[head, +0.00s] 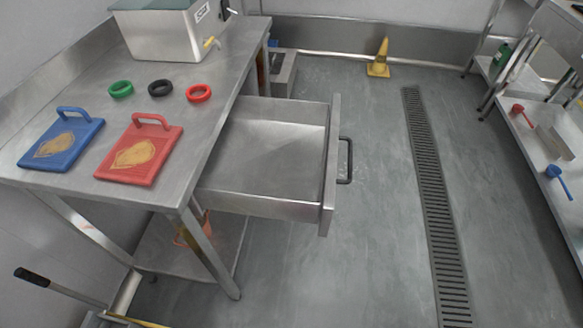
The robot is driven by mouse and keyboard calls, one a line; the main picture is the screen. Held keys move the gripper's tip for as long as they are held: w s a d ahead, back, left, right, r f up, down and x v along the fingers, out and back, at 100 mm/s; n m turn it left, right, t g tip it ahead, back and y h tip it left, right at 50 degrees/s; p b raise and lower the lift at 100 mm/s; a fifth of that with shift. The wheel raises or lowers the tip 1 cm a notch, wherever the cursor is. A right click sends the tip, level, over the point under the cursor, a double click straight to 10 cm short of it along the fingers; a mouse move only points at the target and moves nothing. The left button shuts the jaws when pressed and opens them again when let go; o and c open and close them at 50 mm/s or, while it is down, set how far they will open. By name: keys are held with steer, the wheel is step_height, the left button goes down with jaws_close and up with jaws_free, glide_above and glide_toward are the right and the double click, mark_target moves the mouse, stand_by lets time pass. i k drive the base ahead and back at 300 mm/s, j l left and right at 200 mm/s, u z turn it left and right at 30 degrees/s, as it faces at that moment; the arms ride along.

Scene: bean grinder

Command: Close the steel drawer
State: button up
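The steel drawer (265,194) is pulled out far from under the steel table (189,92), toward the right of the head view. Its inside looks empty. Its front panel (331,165) faces right and carries a dark bar handle (348,160). Between the front panel and the table edge the drawer's open top shows plainly. My gripper is not in the head view, and nothing touches the handle.
A blue board (88,130), a red board (167,137), several coloured rings and a steel container (165,38) are on the table. A yellow cone (379,62), a floor drain (432,200) and a right-hand shelf (535,140) border the clear floor right of the drawer.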

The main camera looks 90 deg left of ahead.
mark_target(270, 158)
steer(key=i+u, duration=0.1)
steer(key=u, duration=3.7)
